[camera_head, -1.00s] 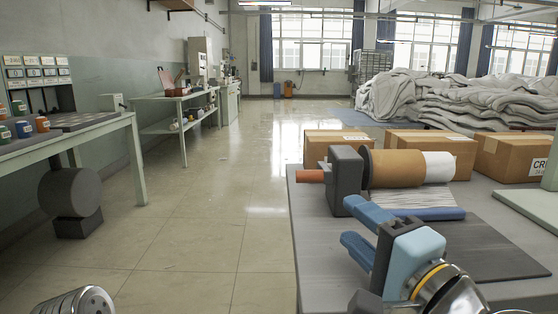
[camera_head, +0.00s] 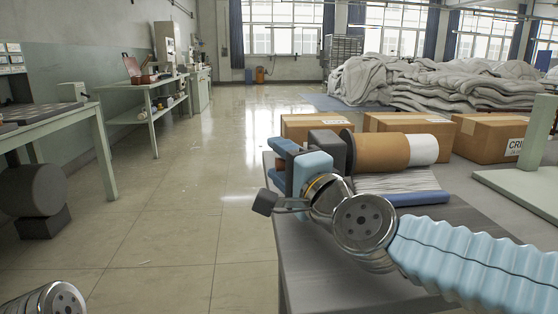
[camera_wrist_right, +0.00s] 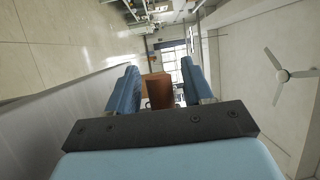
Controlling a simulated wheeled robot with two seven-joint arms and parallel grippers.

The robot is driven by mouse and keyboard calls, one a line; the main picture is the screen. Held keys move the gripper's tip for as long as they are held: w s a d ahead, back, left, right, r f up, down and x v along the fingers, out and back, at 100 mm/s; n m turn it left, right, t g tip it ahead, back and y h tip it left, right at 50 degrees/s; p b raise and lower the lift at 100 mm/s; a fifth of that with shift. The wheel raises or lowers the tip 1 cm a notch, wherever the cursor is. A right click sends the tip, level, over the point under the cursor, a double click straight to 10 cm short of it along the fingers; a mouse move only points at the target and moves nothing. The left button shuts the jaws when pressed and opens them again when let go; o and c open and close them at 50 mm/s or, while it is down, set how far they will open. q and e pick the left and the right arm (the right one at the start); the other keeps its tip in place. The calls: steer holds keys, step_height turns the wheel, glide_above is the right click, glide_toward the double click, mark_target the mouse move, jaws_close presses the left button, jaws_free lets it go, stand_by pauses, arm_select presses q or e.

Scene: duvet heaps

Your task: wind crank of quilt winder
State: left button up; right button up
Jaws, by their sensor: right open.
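The quilt winder has a dark end block (camera_head: 332,146) and a brown roll (camera_head: 381,153) with a white end, lying along the table. Its red-brown crank handle (camera_head: 287,146) sticks out left of the block, mostly hidden behind my right gripper. My right gripper (camera_head: 284,163), with blue fingers, is at the handle, in front of the block. In the right wrist view its fingers (camera_wrist_right: 158,92) are spread apart, and a red-brown piece, seemingly the handle (camera_wrist_right: 159,91), shows between them. Contact cannot be told. My left gripper is out of view; only a metal link of my left arm shows.
The winder's table (camera_head: 305,258) carries white fabric and a blue bar (camera_head: 413,198) beside the roll. Cardboard boxes (camera_head: 408,134) stand behind, with duvet heaps (camera_head: 435,82) beyond. A workbench (camera_head: 75,121) stands at the left. Open floor (camera_head: 180,205) lies between.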

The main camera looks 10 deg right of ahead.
steer(key=shift+w+a, duration=0.1)
steer(key=shift+w, duration=0.15)
jaws_close()
steer(key=f+t+b, duration=0.1)
steer(key=b, duration=0.4)
steer(key=shift+f, duration=0.1)
steer(key=shift+n+b, duration=0.3)
steer(key=shift+b, duration=0.4)
steer(key=shift+r, duration=0.35)
